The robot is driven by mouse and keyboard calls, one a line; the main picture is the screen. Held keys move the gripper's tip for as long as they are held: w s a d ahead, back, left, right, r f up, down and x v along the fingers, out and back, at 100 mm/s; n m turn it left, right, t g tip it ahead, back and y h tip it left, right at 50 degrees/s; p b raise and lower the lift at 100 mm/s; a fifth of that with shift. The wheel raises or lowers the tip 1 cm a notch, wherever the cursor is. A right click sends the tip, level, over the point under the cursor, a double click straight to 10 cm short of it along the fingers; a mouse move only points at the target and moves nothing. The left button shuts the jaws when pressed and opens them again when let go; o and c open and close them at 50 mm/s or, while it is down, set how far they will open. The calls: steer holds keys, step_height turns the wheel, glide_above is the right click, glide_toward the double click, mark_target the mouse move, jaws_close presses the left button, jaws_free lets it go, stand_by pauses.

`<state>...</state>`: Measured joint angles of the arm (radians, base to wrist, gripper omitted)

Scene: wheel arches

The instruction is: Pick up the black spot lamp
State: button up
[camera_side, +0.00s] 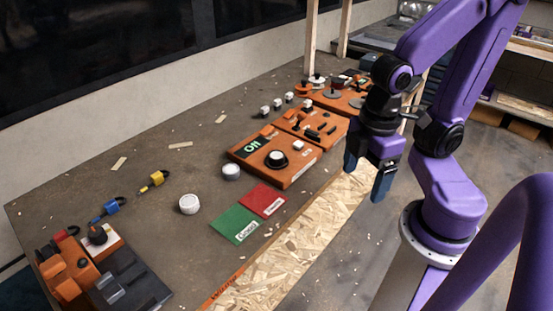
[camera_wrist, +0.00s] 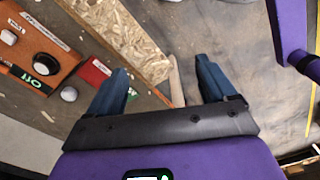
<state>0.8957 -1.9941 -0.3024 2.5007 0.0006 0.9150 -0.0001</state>
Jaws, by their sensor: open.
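Two white round lamps (camera_side: 189,204) (camera_side: 232,171) stand left of the orange box (camera_side: 305,172). A green card (camera_side: 236,224) and a red card (camera_side: 262,200) lie in front. More orange fixtures (camera_side: 78,270) are at the near left. A chipboard strip (camera_side: 300,235) lines the bench edge.

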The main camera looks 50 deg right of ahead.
steer(key=w+a+f+n+h, duration=0.25)
steer(key=w+f+h, duration=0.2)
steer(key=w, duration=0.85)
steer(key=w+a+f+n+h, duration=0.2)
steer(key=w+a+f+h, duration=0.3)
steer(key=w, duration=0.8)
steer(key=h, duration=0.5)
glide_toward(277, 154)
steer(key=shift+n, duration=0.45)
steer(key=x, duration=0.8)
steer(key=shift+f, duration=0.1)
steer(key=c, duration=1.2)
